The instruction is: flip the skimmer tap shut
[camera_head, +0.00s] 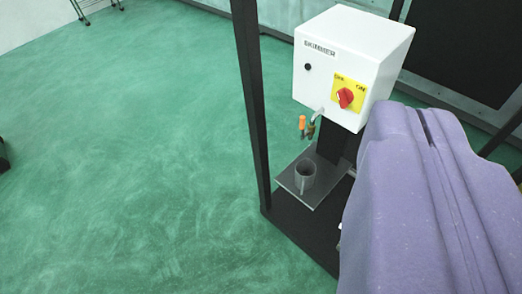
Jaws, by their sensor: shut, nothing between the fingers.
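The skimmer is a white box (348,62) labelled SKIMMER, right of centre at the top. Its small tap (311,129) hangs from a short pale pipe under the front of the box. An orange lever (302,121) stands roughly upright beside the tap, on its left. At this size I cannot tell whether the tap is open or shut, and no flow is visible. A grey cup (304,174) stands upright on a metal shelf (327,190) below the tap. My gripper is not visible in this view.
A black post (252,100) rises left of the box. A red rotary switch (346,98) sits on its yellow plate. The green floor (130,170) at left is clear.

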